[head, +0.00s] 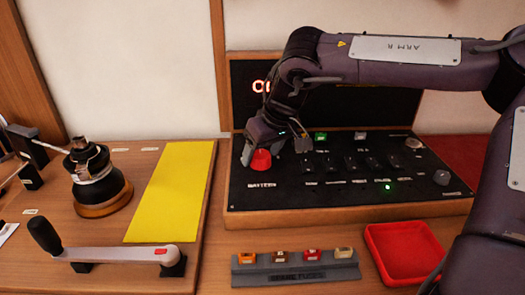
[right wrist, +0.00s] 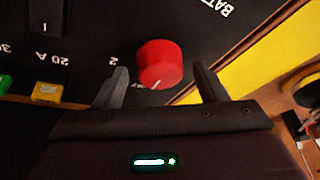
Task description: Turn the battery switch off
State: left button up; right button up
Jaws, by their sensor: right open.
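The battery switch is a red round knob (head: 261,160) at the left end of a black panel (head: 240,200) lettered BATTERY. In the right wrist view the red knob (right wrist: 160,63) shows a white pointer mark on its lower rim, with a white "2" on the panel near it. My right gripper (head: 274,156) is over the knob. In the right wrist view its two fingers (right wrist: 162,88) are open, one on each side of the knob, with visible gaps; contact is not seen. My left gripper is not in view.
Black switches, a lit green lamp (head: 387,187) and a grey knob (head: 441,177) are on the panel. A spare-fuse rack (head: 295,273) and red tray (head: 405,252) stand in front. A yellow mat (head: 172,190), a winch (head: 97,180) and a crank handle (head: 115,252) lie left.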

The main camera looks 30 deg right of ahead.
jog(key=v, duration=0.7)
jog(key=shift+r, duration=0.35)
jog(key=shift+s, duration=0.1)
